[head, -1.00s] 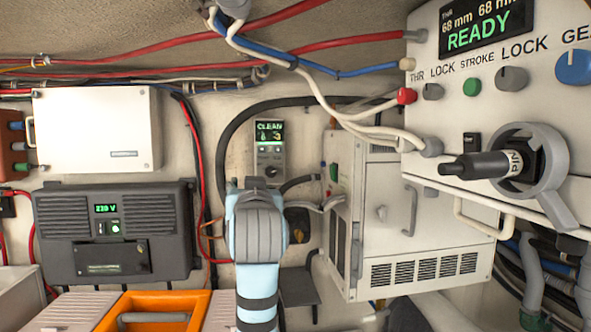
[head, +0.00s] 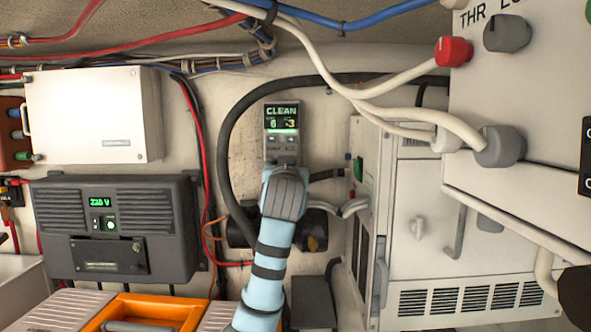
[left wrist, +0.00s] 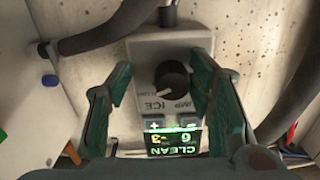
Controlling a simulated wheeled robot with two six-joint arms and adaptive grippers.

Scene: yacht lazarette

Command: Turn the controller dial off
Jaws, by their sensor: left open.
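The controller (head: 282,146) is a small grey wall box whose lit screen reads CLEAN with figures under it. In the left wrist view its body (left wrist: 143,52) appears upside down, with a round black dial (left wrist: 172,80) above two buttons and the screen. The word ICE is legible by the dial; I cannot tell the dial's setting. My left gripper (left wrist: 160,72) is open, one green-padded finger on each side of the controller face, with the dial between them and apart from both. In the head view my left wrist hides the dial and the fingers. My right gripper is not in view.
A white cabinet (head: 422,190) stands just right of the controller. A thick black hose (head: 228,150) loops around its left. A dark inverter box (head: 118,190) and a white box (head: 95,115) hang at left. Pale cables and a control panel (head: 500,90) fill the upper right.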

